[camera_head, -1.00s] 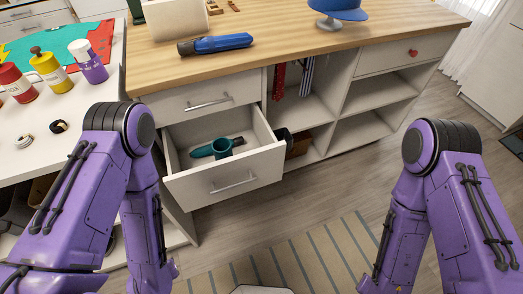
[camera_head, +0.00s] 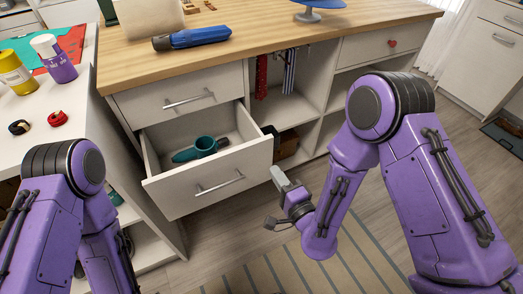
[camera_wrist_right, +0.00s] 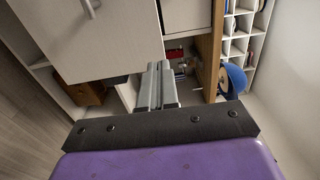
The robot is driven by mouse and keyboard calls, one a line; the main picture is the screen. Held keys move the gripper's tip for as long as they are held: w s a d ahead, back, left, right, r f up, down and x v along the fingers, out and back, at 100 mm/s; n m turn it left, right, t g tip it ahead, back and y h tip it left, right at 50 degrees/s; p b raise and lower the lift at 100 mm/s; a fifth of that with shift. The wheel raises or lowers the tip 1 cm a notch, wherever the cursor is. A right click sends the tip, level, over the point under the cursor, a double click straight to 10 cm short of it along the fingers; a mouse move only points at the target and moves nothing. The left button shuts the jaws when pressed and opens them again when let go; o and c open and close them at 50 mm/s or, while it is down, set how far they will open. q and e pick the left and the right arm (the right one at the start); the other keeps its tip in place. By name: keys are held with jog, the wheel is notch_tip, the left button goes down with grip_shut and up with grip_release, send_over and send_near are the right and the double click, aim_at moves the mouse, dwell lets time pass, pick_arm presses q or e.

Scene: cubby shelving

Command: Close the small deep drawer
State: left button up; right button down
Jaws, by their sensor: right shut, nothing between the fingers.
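The small deep drawer (camera_head: 222,183) is pulled out below a shut drawer at the left end of the wood-topped cabinet. In the right wrist view the shut fingers (camera_wrist_right: 158,85) point up the picture, with the drawer front (camera_wrist_right: 90,40) at upper left. My left gripper is out of view.
The shut upper drawer (camera_head: 180,97) sits directly above. Open cubbies (camera_head: 318,137) with hanging ties and a box stand to the right. A blue flashlight (camera_head: 190,38) lies on the wooden top. A white side table (camera_head: 60,95) with bottles stands at left. Floor in front holds a striped rug (camera_head: 270,275).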

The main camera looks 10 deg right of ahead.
aim_at(257, 145)
jog(key=p+x, duration=0.1)
jog(key=x, duration=0.8)
jog(key=shift+w+f, duration=0.1)
jog(key=shift+w, duration=0.2)
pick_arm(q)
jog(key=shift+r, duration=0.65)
